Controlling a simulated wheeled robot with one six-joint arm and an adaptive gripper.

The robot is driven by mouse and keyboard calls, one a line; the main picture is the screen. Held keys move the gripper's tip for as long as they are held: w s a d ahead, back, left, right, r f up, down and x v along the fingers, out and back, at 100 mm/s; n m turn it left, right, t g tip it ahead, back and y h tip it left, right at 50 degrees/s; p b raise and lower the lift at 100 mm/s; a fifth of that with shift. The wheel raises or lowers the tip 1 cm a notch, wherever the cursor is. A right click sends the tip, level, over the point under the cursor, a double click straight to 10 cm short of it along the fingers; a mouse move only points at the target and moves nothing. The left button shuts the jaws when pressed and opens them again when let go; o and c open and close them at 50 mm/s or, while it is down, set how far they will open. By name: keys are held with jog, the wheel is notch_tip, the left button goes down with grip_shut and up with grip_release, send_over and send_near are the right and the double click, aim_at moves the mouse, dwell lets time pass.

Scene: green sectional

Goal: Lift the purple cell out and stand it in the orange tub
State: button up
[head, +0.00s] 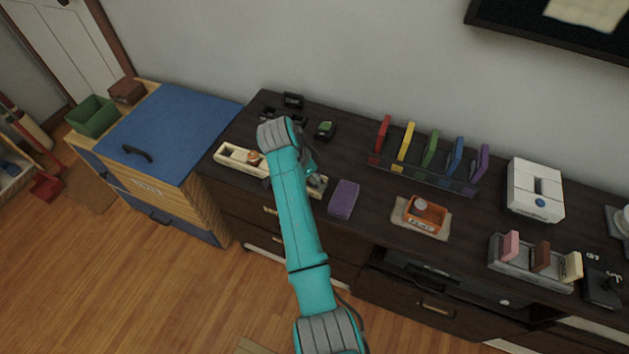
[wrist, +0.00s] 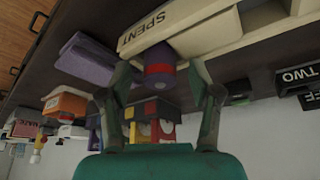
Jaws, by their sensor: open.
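The purple cell (wrist: 160,66) shows in the wrist view, purple with a reddish band, at the cream tray (wrist: 195,28) marked SPENT. My gripper (wrist: 160,78) is open, with one finger on each side of the cell; I cannot tell whether either finger touches it. In the head view my arm hides the cell and part of the cream tray (head: 231,157); my gripper (head: 310,172) is partly hidden too. The orange tub (head: 426,222) stands to the right on a beige mat, with a pale round-topped thing in it. The tub also shows in the wrist view (wrist: 65,103).
A purple folded cloth (head: 343,199) lies between the cream tray and the tub. A rack of coloured upright pieces (head: 430,170) stands behind. A grey holder (head: 528,265) and a white device (head: 535,190) are at right. Small black holders (head: 292,100) sit behind my arm.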

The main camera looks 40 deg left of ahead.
jog(key=shift+c, duration=0.2)
grip_shut()
